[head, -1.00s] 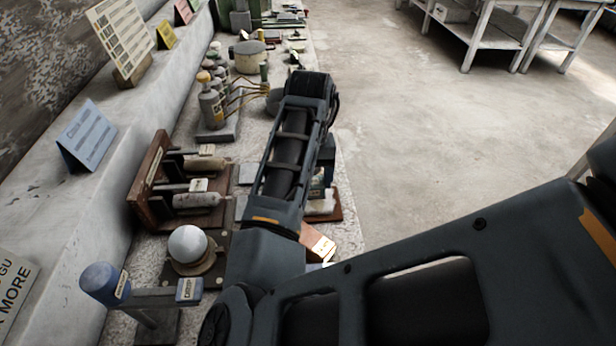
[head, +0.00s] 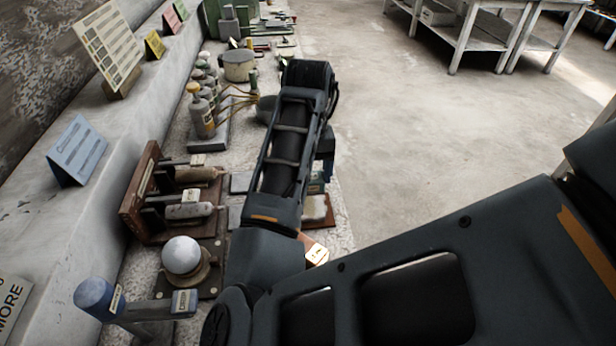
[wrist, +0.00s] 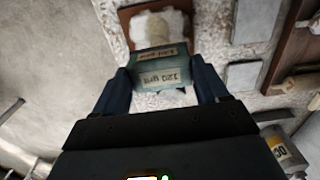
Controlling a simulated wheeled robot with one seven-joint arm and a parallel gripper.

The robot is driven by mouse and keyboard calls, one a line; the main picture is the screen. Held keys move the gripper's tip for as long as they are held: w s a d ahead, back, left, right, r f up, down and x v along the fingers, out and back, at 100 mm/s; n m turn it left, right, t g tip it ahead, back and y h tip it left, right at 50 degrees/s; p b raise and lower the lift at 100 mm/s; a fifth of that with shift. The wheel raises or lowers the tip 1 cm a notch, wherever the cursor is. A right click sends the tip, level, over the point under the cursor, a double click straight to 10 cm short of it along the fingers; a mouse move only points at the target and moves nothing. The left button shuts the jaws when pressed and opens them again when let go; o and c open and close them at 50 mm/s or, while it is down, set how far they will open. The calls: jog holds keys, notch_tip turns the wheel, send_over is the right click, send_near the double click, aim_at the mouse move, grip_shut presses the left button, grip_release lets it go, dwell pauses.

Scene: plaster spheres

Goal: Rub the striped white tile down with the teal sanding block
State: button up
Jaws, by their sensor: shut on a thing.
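My gripper (wrist: 163,82) is shut on the teal sanding block (wrist: 163,68), which has two pale grit labels facing the wrist camera. A whitish, smudged tile (wrist: 155,27) on a brown board lies just beyond the block in the wrist view. The tile also shows in the head view (head: 315,208), below and right of my forearm. No clear stripes can be made out on it. The block overlaps the tile's near edge in the wrist view; I cannot tell whether they touch. In the head view my arm hides most of the gripper and block.
A white sphere on a stand (head: 181,255), a wooden rack with cylinders (head: 187,211) and a blue-headed mallet (head: 93,293) stand left of my arm. Bottles (head: 201,115) and a round pot (head: 238,66) stand farther along the bench. Open floor lies to the right.

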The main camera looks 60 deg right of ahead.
jog(key=shift+r, duration=2.05)
jog(key=shift+d, duration=0.1)
